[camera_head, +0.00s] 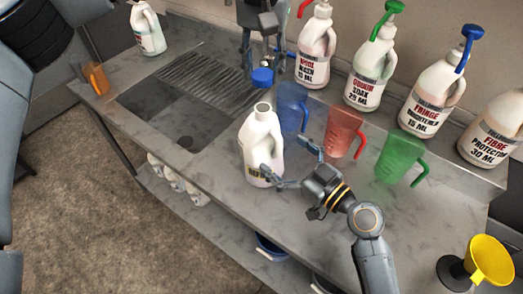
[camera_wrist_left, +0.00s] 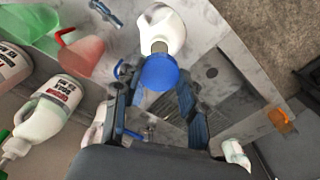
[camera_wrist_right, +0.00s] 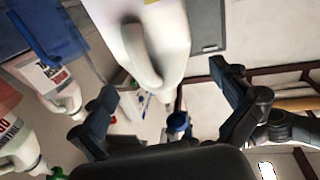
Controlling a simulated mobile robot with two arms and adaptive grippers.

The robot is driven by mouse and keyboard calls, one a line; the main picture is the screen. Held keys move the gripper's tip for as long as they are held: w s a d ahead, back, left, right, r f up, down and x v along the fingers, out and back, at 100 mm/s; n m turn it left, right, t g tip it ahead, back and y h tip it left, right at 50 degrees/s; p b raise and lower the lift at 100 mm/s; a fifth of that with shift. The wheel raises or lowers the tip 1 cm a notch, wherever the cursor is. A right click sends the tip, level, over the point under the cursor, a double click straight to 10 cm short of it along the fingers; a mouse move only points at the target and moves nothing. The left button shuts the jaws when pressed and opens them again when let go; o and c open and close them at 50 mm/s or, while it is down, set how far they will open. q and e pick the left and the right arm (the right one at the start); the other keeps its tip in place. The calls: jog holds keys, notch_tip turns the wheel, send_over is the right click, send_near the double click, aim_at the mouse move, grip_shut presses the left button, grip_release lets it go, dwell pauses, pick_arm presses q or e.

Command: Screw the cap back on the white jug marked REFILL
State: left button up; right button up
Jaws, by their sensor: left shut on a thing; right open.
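The white jug (camera_head: 262,140) stands upright and uncapped on the grey counter, its dark label too small to read. My left gripper (camera_head: 263,68) is shut on a blue cap (camera_head: 262,78), held above the jug's open neck and apart from it. The cap (camera_wrist_left: 160,72) also shows between the left fingers in the left wrist view, with the jug (camera_wrist_left: 166,28) beyond it. My right gripper (camera_head: 296,165) is open, its fingers spread at the jug's lower right side. In the right wrist view the jug (camera_wrist_right: 150,45) looms large ahead of the spread fingers.
Blue (camera_head: 292,106), red (camera_head: 343,132) and green (camera_head: 401,156) measuring jugs stand right of the white jug. Several labelled pump bottles (camera_head: 362,78) line the wall. A sink (camera_head: 175,115) lies left. A yellow funnel (camera_head: 489,262) stands front right, an orange mug (camera_head: 97,78) far left.

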aim_at(268, 142)
jog(key=shift+x, duration=1.7)
grip_shut()
